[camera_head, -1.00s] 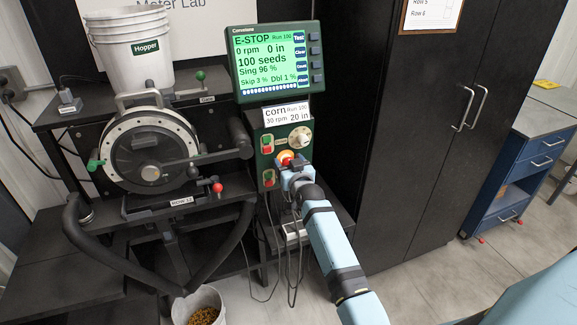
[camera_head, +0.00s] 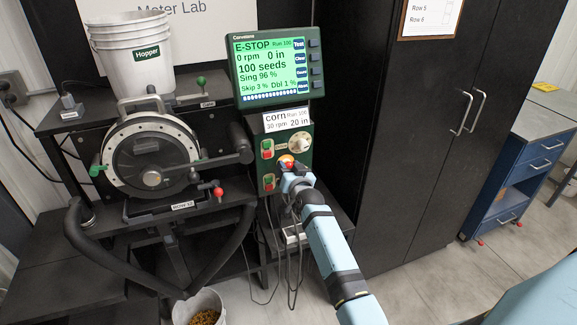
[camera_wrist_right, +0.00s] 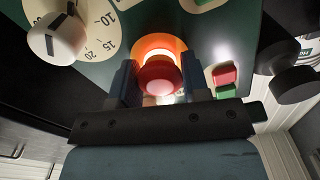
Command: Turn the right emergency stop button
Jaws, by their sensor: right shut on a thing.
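The red emergency stop button (camera_head: 286,160) is on the green control box (camera_head: 306,170), under the display. Its red cap (camera_wrist_right: 160,76) shows large in the right wrist view, with an orange glowing ring (camera_wrist_right: 159,46) behind it. My right gripper (camera_head: 291,168) is at the button; in the right wrist view its two dark fingers (camera_wrist_right: 160,82) are on either side of the cap, closed on it. The fingers hide part of the button in the head view. The display (camera_head: 275,63) reads E-STOP, 0 rpm. My left gripper is not in view.
A dial knob (camera_wrist_right: 57,36) and red and green push buttons (camera_head: 267,148) sit close to the stop button. The seed meter (camera_head: 150,155) and hopper bucket (camera_head: 132,50) stand left. Cables (camera_head: 289,260) hang below the box. A black cabinet (camera_head: 420,140) stands right.

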